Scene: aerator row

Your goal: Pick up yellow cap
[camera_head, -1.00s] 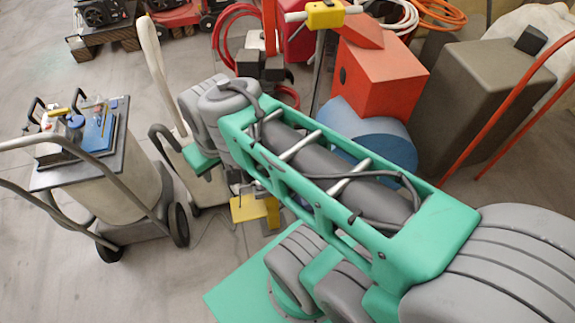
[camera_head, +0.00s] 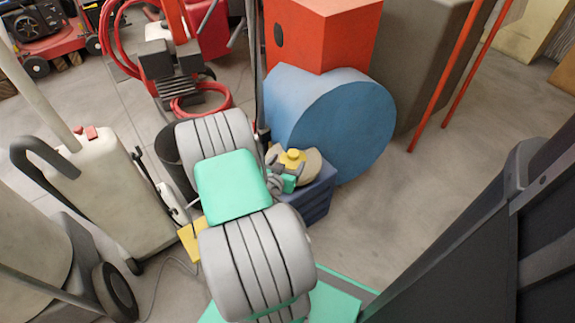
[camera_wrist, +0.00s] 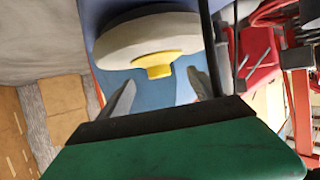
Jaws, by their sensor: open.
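The yellow cap (camera_head: 292,158) sits on a round beige top of a dark blue box-like unit (camera_head: 308,200) in the head view. In the wrist view the yellow cap (camera_wrist: 158,64) sticks out from the middle of the pale round disc (camera_wrist: 148,36). My gripper (camera_wrist: 160,92) is open, its two grey fingers on either side of and short of the cap, with nothing between them. In the head view my gripper (camera_head: 287,172) is close to the cap, partly hidden behind my green and grey arm.
A large blue drum (camera_head: 335,120) and an orange-red box (camera_head: 322,35) stand just behind the cap. A beige wheeled machine (camera_head: 105,195) is at the left. Red hoses (camera_head: 205,97) lie behind. Bare floor (camera_head: 415,185) shows to the right of the blue unit.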

